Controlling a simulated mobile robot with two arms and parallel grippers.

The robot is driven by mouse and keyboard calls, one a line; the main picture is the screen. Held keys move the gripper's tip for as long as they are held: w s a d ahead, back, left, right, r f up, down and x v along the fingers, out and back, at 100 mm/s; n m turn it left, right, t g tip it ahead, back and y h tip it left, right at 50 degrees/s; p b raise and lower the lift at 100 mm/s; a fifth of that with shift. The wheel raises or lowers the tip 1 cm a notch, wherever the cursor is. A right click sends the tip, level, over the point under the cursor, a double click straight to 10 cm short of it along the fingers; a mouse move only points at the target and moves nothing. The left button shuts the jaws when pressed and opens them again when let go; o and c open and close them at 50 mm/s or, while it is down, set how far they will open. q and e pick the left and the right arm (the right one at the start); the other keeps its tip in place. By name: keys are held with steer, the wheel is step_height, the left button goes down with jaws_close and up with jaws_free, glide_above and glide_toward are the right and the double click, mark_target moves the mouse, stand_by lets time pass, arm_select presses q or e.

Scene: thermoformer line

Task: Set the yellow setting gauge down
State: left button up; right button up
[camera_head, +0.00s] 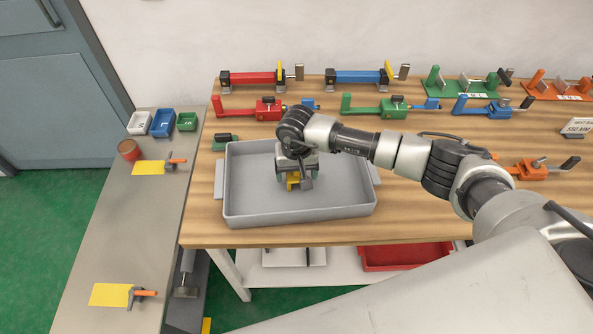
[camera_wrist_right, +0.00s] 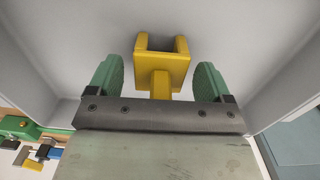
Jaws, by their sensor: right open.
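The yellow setting gauge (camera_head: 293,182) is in the grey tray (camera_head: 336,212), low over its floor and partly hidden by my right gripper (camera_head: 297,185). In the right wrist view the gauge (camera_wrist_right: 162,68) shows a forked, U-shaped end and a narrower stem running back towards the gripper. The green finger pads of my right gripper (camera_wrist_right: 160,82) stand apart on both sides of it, with a visible gap on each side. The gripper is open and still around the gauge. Contact between gauge and tray floor is hard to make out. My left gripper is not in view.
The tray's walls surround the gripper; its right part is empty. Red (camera_head: 252,78) and blue (camera_head: 357,77) clamp-like tools stand behind it, with a green one (camera_head: 384,107) nearer. A side bench (camera_head: 110,230) at left holds small bins (camera_head: 162,123) and yellow cards.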

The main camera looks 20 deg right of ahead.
steer(key=shift+r, duration=0.25)
step_height(320, 180, up, 10)
steer(key=b, duration=0.3)
steer(key=shift+r, duration=0.9)
